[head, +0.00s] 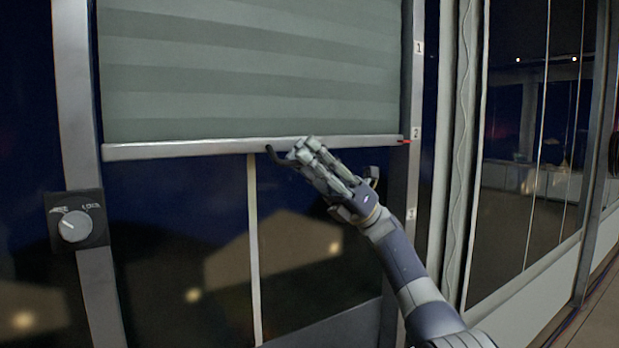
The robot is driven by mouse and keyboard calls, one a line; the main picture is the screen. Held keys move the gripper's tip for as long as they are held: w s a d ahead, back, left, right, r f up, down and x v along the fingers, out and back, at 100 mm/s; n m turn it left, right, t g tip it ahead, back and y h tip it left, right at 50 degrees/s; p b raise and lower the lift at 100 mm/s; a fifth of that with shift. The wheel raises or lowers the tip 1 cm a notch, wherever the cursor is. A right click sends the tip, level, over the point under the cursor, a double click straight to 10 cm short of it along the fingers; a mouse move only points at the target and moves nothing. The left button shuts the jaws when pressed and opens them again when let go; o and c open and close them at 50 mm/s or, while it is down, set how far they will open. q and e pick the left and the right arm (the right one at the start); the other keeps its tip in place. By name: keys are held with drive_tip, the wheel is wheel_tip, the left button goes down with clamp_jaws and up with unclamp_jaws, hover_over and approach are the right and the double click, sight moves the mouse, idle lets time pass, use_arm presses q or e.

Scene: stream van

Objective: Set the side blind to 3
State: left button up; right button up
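The side blind (250,75) is grey-green with darker bands and hangs partway down the window. Its pale bottom bar (200,148) is nearly level. A red pointer (404,142) at the bar's right end sits just below the mark 2 (417,133) on the right post; the mark 3 (411,213) is lower. A dark curved pull (271,154) hangs under the bar's middle. My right gripper (304,150) reaches up from the lower right, its fingertips at the bar beside the pull. Contact and finger opening are unclear. My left gripper is out of view.
A black box with a round silver knob (75,226) is on the left post; its line points up-left, away from the LOCK label. Dark window glass (180,240) with a pale vertical strip lies below the bar. A glazed partition stands at right.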

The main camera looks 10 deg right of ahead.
wheel_tip(320, 180, up, 6)
drive_tip(key=shift+s+r, duration=0.1)
idle(0.4)
